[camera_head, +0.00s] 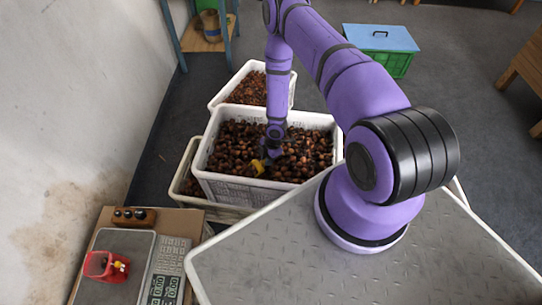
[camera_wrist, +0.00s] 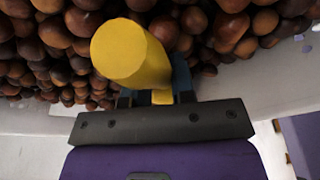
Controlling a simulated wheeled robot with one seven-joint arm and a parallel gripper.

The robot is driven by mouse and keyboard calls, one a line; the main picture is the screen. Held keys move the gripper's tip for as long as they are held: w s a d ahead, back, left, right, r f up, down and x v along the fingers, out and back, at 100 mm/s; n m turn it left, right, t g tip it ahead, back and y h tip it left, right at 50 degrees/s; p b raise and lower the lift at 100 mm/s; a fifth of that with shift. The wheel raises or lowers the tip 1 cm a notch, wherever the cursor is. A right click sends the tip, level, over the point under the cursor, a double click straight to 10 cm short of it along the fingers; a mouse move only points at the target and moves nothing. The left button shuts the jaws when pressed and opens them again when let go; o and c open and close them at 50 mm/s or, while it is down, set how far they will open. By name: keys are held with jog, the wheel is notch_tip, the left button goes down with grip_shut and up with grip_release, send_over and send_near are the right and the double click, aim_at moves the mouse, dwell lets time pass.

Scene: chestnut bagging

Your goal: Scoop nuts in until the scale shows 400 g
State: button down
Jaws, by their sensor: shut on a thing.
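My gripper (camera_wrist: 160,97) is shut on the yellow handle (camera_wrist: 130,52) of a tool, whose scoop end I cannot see. In the head view my gripper (camera_head: 268,155) and the yellow handle (camera_head: 258,166) are low in the front part of a white crate (camera_head: 245,190), at the chestnuts (camera_head: 305,150). A scale with a grey plate (camera_head: 122,291) and a keypad panel (camera_head: 170,258) stands at the lower left. A small open red container (camera_head: 96,265) with a yellow detail sits on the plate. The green display digits (camera_head: 157,286) are too small to read.
Another white crate (camera_head: 284,90) of chestnuts stands behind, and a further crate (camera_head: 188,205) shows below left. A small wooden block with dark knobs (camera_head: 134,216) is behind the scale. A green box with a blue lid (camera_head: 381,38) stands on the far floor. A wall borders the left.

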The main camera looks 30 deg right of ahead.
jog(key=shift+a+f+y, duration=0.15)
jog(key=shift+a+y, duration=0.35)
jog(key=shift+s+y, duration=0.3)
jog(key=shift+w+d+r, duration=0.15)
jog(key=shift+w+r, duration=0.1)
jog(key=shift+r, duration=0.15)
jog(key=shift+r+y, duration=0.1)
jog(key=shift+y, duration=0.2)
jog(key=shift+d+r, duration=0.1)
jog(key=shift+d+r+y, duration=0.1)
jog(key=shift+r+y, duration=0.15)
jog(key=shift+y, duration=0.85)
jog(key=shift+d+r, duration=0.25)
jog(key=shift+r, duration=1.05)
jog(key=shift+d+r, duration=0.2)
jog(key=shift+r, duration=1.1)
jog(key=shift+d+r, duration=0.25)
jog(key=shift+r, duration=1.05)
jog(key=shift+w+r, duration=0.1)
